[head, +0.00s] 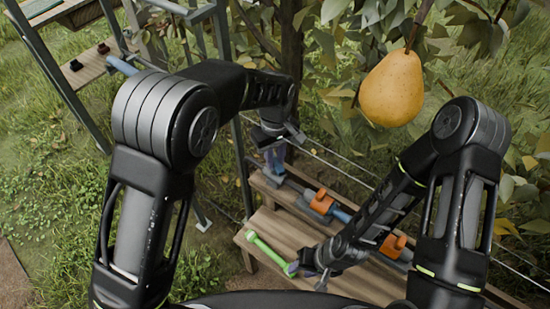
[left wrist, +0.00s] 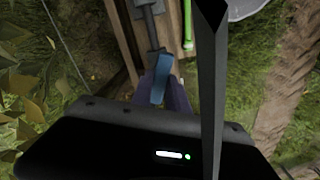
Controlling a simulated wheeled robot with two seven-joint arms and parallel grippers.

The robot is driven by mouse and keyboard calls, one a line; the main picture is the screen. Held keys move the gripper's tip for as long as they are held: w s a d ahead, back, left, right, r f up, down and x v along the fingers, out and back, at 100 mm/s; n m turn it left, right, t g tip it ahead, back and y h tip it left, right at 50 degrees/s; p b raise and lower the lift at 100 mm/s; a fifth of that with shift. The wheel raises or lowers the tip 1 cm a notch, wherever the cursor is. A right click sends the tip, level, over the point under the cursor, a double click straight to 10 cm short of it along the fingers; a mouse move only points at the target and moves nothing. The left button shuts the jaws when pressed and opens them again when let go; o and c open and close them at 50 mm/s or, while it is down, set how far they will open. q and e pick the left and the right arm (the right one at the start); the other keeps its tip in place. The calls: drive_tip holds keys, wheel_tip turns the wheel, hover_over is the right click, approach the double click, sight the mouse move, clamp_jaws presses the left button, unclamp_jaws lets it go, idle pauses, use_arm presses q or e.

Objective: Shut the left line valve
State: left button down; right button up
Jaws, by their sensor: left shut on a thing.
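My left gripper (head: 272,148) is at the far left end of the wooden bench, at a blue lever (head: 275,165). In the left wrist view, its purple fingers (left wrist: 175,95) are shut on this blue lever (left wrist: 160,80). The lever joins a dark stem (left wrist: 153,30) on the line. Two orange valve parts, one nearer the left (head: 322,202) and one nearer the right (head: 395,245), sit along the same line. My right gripper (head: 293,268) is low over the bench, by the end of a green bar (head: 265,250); its grip is too small to tell.
The wooden bench (head: 285,232) carries the line. A large yellow pear (head: 392,88) hangs at upper right among leaves, above my right arm. Metal posts and a wooden shelf (head: 85,65) stand at the left. Grass lies around.

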sight(275, 161)
use_arm(q)
drive_tip(key=m+b, duration=0.1)
drive_tip(key=m, duration=0.5)
drive_tip(key=shift+m, duration=0.3)
drive_tip(key=m+b, duration=0.1)
drive_tip(key=m, duration=0.2)
drive_tip(key=shift+m, duration=1.7)
drive_tip(key=c, duration=1.3)
unclamp_jaws()
drive_tip(key=shift+r+b, duration=0.45)
drive_tip(key=shift+r, duration=3.5)
